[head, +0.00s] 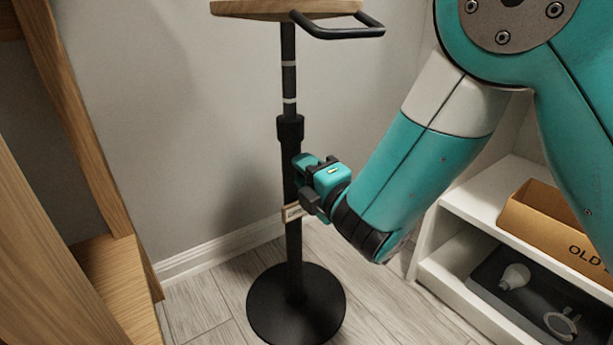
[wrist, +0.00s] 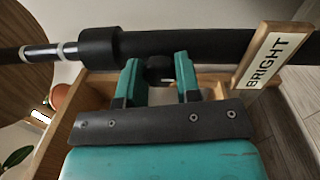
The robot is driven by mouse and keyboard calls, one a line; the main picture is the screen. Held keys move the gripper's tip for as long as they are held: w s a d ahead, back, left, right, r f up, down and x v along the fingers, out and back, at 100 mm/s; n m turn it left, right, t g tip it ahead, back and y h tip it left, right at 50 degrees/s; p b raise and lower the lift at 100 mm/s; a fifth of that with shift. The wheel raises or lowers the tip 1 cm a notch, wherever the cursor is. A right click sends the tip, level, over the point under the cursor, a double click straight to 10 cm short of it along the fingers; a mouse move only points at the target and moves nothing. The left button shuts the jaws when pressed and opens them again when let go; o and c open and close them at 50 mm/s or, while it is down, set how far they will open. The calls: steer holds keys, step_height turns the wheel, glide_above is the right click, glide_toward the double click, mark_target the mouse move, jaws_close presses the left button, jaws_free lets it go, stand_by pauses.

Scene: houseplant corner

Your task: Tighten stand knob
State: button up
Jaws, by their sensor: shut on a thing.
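The plant stand has a black pole (head: 293,180), a round black base (head: 296,306) and a wooden top (head: 285,9) with a black bar handle. In the wrist view the pole (wrist: 210,44) runs across the top of the picture, with a thicker collar (wrist: 100,45) and pale bands to its left. The dark knob (wrist: 159,69) sits on the pole between my gripper's fingers (wrist: 160,82). My gripper (head: 305,168) is at the pole just below the collar, shut on the knob. In the head view the knob is hidden by my gripper.
A small "BRIGHT" sign (wrist: 270,56) is on the pole beside my gripper. Wooden furniture (head: 105,285) stands at left.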

steer(key=m+h+b, duration=0.1)
steer(key=m+b, duration=0.4)
steer(key=m, duration=0.6)
steer(key=shift+m+b, duration=0.35)
steer(key=shift+m, duration=0.05)
stand_by(0.3)
steer(key=o, duration=0.9)
